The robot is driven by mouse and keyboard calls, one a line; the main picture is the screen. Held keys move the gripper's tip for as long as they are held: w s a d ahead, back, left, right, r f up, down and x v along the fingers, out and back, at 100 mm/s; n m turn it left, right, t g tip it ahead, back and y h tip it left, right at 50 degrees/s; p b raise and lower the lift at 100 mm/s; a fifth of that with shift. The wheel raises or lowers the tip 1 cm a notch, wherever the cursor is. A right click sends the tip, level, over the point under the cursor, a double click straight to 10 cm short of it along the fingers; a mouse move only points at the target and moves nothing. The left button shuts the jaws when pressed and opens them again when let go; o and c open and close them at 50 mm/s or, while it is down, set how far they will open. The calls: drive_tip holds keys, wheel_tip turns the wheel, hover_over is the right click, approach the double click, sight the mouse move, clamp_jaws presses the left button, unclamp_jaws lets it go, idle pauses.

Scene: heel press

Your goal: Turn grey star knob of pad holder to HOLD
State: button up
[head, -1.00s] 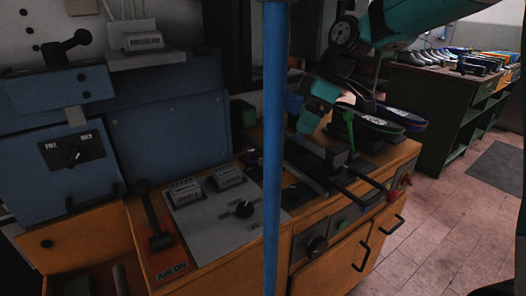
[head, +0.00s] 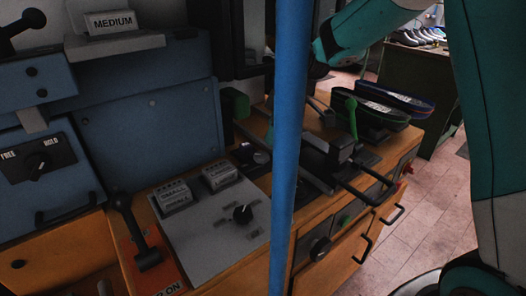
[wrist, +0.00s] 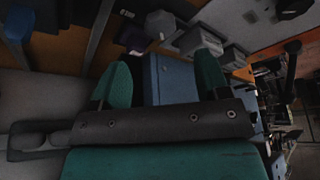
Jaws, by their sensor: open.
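In the head view a plate marked FREE and HOLD (head: 62,152) is on the front of the blue machine at the far left. A dark knob (head: 38,163) sits on it, between the lettering and the handle below; its pointing direction is too small to tell. In the head view my gripper is hidden behind the blue post; only my arm shows at the top, well right of the knob. In the wrist view my gripper (wrist: 163,60) is open, with two green fingers apart and nothing between them. A blue panel (wrist: 172,82) shows beyond the fingers.
A blue vertical post (head: 285,150) crosses the head view. Pads (head: 385,108), a green lever (head: 351,118) and dark rails occupy the bench at right. Open tiled floor (head: 430,215) lies right.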

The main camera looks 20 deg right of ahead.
sight(262, 154)
drive_tip(key=x, duration=0.7)
drive_tip(key=shift+a+f, duration=0.1)
drive_tip(key=shift+f, duration=0.1)
drive_tip(key=c, duration=0.9)
